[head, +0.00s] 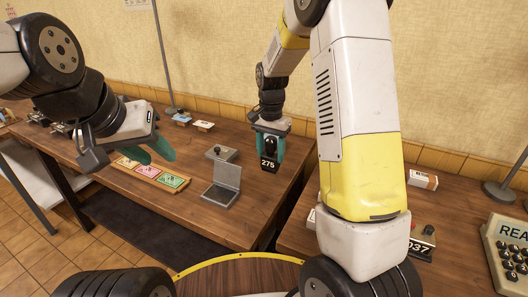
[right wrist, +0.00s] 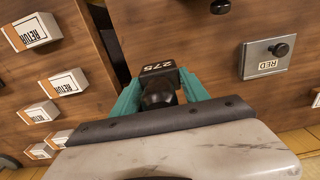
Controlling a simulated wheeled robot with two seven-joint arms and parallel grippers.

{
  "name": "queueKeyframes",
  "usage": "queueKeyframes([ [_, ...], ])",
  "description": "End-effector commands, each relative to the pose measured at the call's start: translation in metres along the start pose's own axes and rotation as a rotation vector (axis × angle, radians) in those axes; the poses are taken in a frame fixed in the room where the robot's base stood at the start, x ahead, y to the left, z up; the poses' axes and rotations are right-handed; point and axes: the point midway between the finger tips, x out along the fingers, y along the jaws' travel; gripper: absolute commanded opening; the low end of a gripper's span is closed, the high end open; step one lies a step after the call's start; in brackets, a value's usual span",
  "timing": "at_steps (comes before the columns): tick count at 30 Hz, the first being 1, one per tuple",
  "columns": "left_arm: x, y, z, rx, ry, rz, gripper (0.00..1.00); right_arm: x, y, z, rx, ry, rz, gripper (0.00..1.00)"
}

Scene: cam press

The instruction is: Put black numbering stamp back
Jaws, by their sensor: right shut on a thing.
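The black numbering stamp (head: 269,160), with white "275" on its front, is held between the teal fingers of my right gripper (head: 268,146). In the right wrist view the stamp (right wrist: 160,84) sits between the fingertips of that gripper (right wrist: 160,95), its number facing up in the picture. It appears to hang above the right part of the left table, near the gap between the tables; its exact height is unclear. My left gripper (head: 148,152) hangs at the left over the table, its teal fingers apart, with nothing seen between them.
The left table holds an open grey hinged case (head: 222,190), a grey block with a black knob (head: 220,153) and a wooden tray (head: 182,187) of coloured cards. The right table holds a "037" item (head: 421,247), a keyed machine (head: 508,255) and white-orange boxes (right wrist: 64,83).

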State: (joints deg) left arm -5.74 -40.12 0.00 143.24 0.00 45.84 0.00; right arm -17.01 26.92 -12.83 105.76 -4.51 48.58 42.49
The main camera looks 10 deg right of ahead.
Motion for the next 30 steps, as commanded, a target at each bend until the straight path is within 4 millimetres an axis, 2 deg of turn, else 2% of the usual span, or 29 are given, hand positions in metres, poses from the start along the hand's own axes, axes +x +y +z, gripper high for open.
queueKeyframes([
  [3, 0.000, 0.000, 0.000, 0.000, 0.000, 0.000, 0.36, 0.022, 0.001, 0.003, -0.001, -0.005, 0.005, 0.18],
  [6, 0.000, 0.000, 0.000, 0.000, 0.000, 0.000, 0.36, 0.032, 0.001, 0.003, -0.001, -0.004, 0.003, 0.18],
  [17, 0.000, 0.000, 0.000, 0.000, 0.000, 0.000, 0.36, 0.035, 0.000, 0.003, -0.001, -0.003, 0.002, 0.18],
  [18, 0.000, 0.000, 0.000, 0.000, 0.000, 0.000, 0.36, 0.035, 0.001, 0.003, -0.001, -0.003, 0.003, 0.60],
  [20, 0.000, 0.000, 0.000, 0.000, 0.000, 0.000, 0.36, 0.035, 0.001, 0.003, -0.001, -0.003, 0.003, 0.72],
  [30, 0.000, 0.000, 0.000, 0.000, 0.000, 0.000, 0.36, 0.034, 0.000, 0.003, -0.001, -0.003, 0.002, 0.74],
])
